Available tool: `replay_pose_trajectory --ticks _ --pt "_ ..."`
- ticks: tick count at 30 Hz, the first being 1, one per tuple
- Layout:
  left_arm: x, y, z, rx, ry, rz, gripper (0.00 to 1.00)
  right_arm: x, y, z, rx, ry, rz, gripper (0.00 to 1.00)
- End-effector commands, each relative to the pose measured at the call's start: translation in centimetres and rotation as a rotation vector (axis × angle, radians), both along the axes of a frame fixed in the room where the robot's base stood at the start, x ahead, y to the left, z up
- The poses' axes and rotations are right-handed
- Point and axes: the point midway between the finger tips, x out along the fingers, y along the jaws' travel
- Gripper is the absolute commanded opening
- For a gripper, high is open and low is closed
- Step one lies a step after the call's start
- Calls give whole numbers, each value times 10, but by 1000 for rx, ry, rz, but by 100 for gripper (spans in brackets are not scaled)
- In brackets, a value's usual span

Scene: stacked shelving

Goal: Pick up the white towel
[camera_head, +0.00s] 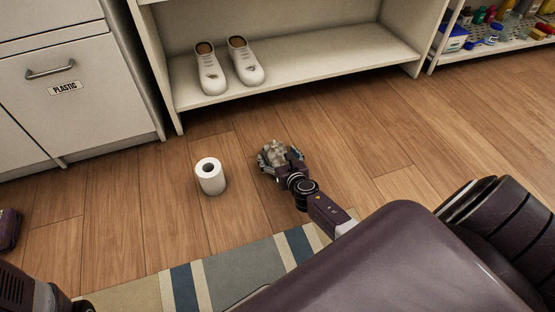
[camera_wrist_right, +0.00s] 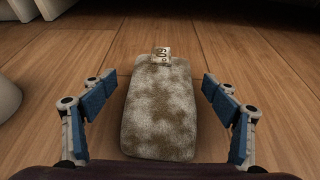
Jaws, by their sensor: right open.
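The towel (camera_wrist_right: 159,108) lies on the wooden floor in the right wrist view. It is a folded, off-white, mottled grey-brown bundle with a small tag (camera_wrist_right: 161,56) marked with figures at its far end. My right gripper (camera_wrist_right: 160,110) is open, with its blue-padded fingers on either side of the towel and gaps between. In the head view my right gripper (camera_head: 280,158) is low over the floor, and a pale part of the towel (camera_head: 277,150) shows at it, the rest hidden. No left gripper can be made out.
A white paper roll (camera_head: 211,178) stands on the floor left of my right gripper. A low shelf (camera_head: 330,68) with two white shoes (camera_head: 243,62) is behind. A drawer cabinet (camera_head: 75,95) is at left, a striped rug (camera_head: 240,270) in front. Floor at right is clear.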

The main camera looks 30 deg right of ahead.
Motion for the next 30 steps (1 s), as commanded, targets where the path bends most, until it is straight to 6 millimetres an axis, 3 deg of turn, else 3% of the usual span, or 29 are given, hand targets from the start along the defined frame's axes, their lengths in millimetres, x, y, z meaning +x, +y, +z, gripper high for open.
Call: replay_pose_trajectory --ticks 5,17,30 --pt "0 0 1 0 0 0 40 0 0 0 0 0 0 78" --pt "0 0 1 1 0 0 40 -1 0 0 0 1 0 34" --pt "0 0 11 0 1 0 40 0 0 11 0 0 0 34"
